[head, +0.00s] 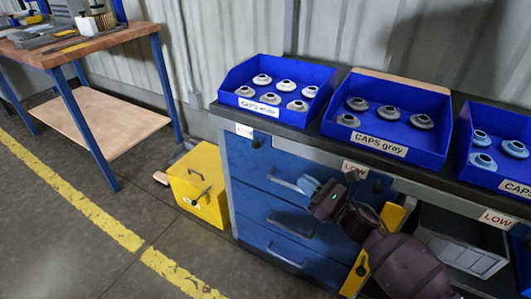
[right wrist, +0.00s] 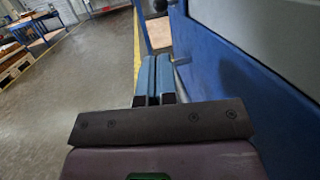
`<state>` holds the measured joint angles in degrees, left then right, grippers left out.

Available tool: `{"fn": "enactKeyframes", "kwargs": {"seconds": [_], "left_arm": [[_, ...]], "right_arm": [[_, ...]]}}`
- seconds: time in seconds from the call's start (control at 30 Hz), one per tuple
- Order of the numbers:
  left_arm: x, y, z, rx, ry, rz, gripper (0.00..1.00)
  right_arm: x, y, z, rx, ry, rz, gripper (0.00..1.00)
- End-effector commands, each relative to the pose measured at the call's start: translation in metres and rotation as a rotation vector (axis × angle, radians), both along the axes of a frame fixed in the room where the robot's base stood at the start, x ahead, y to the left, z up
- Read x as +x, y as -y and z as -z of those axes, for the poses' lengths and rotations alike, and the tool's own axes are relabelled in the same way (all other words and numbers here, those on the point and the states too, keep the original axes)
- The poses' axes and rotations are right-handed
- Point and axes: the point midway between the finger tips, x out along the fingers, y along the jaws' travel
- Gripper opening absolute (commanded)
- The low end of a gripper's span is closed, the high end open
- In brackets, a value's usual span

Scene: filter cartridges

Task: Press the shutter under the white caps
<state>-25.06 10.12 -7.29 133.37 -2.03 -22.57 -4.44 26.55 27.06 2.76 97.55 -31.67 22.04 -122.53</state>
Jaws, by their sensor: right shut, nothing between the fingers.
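The white caps sit in a blue bin (head: 318,74) labelled "CAPS white", at the left end of the workbench top. I cannot tell which part is the shutter. My right gripper (head: 307,184) is in front of the blue drawers, below and to the right of that plate and apart from it. Its light-blue fingers (right wrist: 154,78) are shut together and empty in the right wrist view. My left gripper is not in view.
A bin of grey caps (head: 440,158) and a bin of bluish caps (head: 521,125) stand further right, with more LOW plates (head: 355,167) below. Drawer handles (head: 291,186) stick out near my gripper. A yellow box (head: 197,185) stands left of the bench; the floor before it is free.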

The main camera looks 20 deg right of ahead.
Motion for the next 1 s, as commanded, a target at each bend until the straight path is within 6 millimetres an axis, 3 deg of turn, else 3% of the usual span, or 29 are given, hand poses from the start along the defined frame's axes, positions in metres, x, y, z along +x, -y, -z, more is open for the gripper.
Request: {"fn": "enactKeyframes", "kwargs": {"seconds": [0.4,0.7,1.0], "left_arm": [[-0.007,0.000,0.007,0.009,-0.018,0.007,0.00],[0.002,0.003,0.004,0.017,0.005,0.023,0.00],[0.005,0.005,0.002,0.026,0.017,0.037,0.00]], "right_arm": [[0.052,-0.026,-0.010,0.000,-0.001,-0.002,0.00],[0.094,-0.047,-0.018,0.000,-0.002,-0.001,0.00],[0.117,-0.059,-0.024,0.001,-0.003,0.001,0.00]]}}
